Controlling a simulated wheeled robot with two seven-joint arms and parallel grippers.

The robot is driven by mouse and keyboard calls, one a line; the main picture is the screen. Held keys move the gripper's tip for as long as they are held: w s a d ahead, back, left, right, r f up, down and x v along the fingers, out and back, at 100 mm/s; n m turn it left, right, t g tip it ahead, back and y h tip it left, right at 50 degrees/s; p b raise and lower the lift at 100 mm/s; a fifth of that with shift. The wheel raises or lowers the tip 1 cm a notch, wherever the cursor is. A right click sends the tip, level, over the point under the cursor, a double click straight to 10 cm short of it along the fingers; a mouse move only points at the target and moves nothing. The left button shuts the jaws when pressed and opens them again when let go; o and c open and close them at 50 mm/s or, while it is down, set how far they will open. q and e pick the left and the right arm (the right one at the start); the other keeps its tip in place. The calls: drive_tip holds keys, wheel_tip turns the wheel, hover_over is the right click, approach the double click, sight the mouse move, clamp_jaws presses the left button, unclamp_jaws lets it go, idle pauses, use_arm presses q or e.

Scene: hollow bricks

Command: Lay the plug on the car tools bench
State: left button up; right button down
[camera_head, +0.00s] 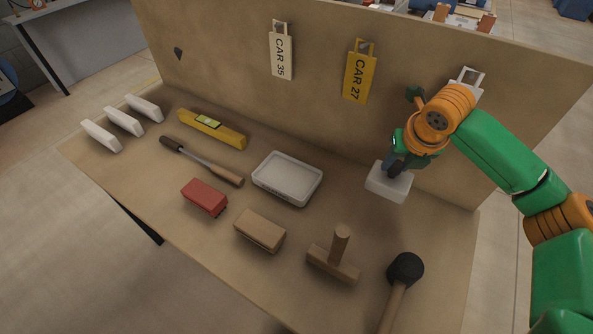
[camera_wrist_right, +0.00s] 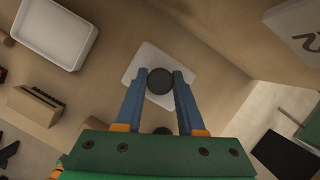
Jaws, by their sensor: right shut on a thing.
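The plug, a white block (camera_head: 388,182) with a dark round knob (camera_wrist_right: 160,81), is at the right end of the brown car tools bench (camera_head: 335,207). My right gripper (camera_head: 394,165) is above the block. In the right wrist view its two blue fingers (camera_wrist_right: 159,88) are shut on the knob from both sides, with the white block (camera_wrist_right: 151,62) beyond them. I cannot tell whether the block touches the bench top. My left gripper is out of view.
A white tray (camera_head: 287,178), wooden block (camera_head: 260,231), red brush (camera_head: 205,197), wooden tool (camera_head: 333,263) and black-headed mallet (camera_head: 405,269) lie on the bench. A back panel with tags (camera_head: 360,75) stands behind. Bare bench top shows right of the tray.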

sight(391, 185)
drive_tip(key=shift+a+f, duration=0.15)
drive_tip(key=shift+f, duration=0.1)
wheel_tip(391, 185, down, 10)
drive_tip(key=shift+a+r, duration=0.1)
drive_tip(key=shift+r, duration=0.15)
drive_tip(key=c, duration=0.5)
unclamp_jaws()
drive_tip(key=shift+f, duration=0.1)
drive_tip(key=p+v, duration=0.1)
drive_tip(key=v, duration=1.1)
